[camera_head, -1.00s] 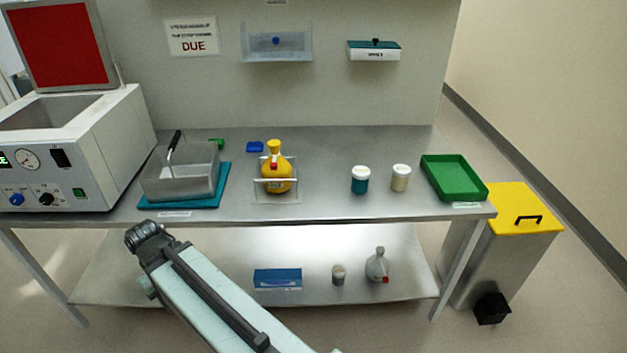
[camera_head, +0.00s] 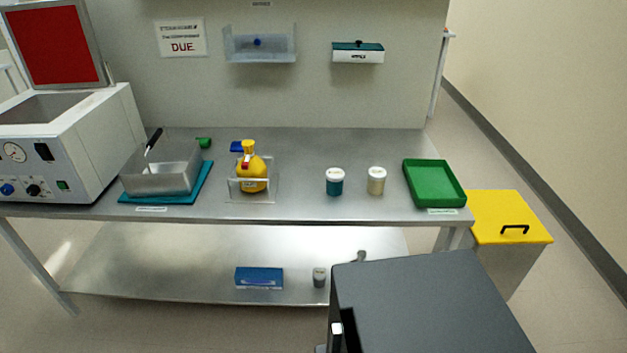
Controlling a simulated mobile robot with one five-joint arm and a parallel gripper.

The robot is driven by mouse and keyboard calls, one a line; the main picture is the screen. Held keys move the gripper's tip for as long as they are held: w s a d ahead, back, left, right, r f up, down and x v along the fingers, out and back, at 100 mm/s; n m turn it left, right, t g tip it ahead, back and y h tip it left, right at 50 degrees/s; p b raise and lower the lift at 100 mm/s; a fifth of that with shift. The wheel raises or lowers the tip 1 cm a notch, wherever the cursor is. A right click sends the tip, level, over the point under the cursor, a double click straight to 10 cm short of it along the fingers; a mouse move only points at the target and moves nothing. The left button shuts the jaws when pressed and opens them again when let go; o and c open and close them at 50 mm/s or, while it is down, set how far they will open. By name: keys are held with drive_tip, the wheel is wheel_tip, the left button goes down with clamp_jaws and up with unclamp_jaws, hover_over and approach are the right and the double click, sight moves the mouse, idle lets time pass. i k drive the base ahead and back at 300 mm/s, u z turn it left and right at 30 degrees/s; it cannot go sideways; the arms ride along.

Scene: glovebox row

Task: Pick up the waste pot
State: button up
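Several pots could be the waste pot, and no readable label tells me which it is. A teal pot with a white lid (camera_head: 335,182) stands upright on the bench. Just right of it stands a cream pot with a white lid (camera_head: 376,181). A small grey pot (camera_head: 319,277) stands on the lower shelf. A large dark grey block, apparently part of my own arm, fills the bottom right, below and in front of the bench pots. I see no fingertips of my gripper.
A green tray (camera_head: 458,199) lies right of the pots, with a yellow-lidded bin (camera_head: 510,210) beyond. A yellow flask (camera_head: 252,172) stands in a clear holder to the left. A metal basin (camera_head: 160,180) sits on a teal mat. A blue box (camera_head: 259,278) lies on the lower shelf.

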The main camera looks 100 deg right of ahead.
sight(334, 176)
drive_tip(key=z, duration=0.05)
drive_tip(key=k, duration=0.95)
drive_tip(key=z, duration=0.3)
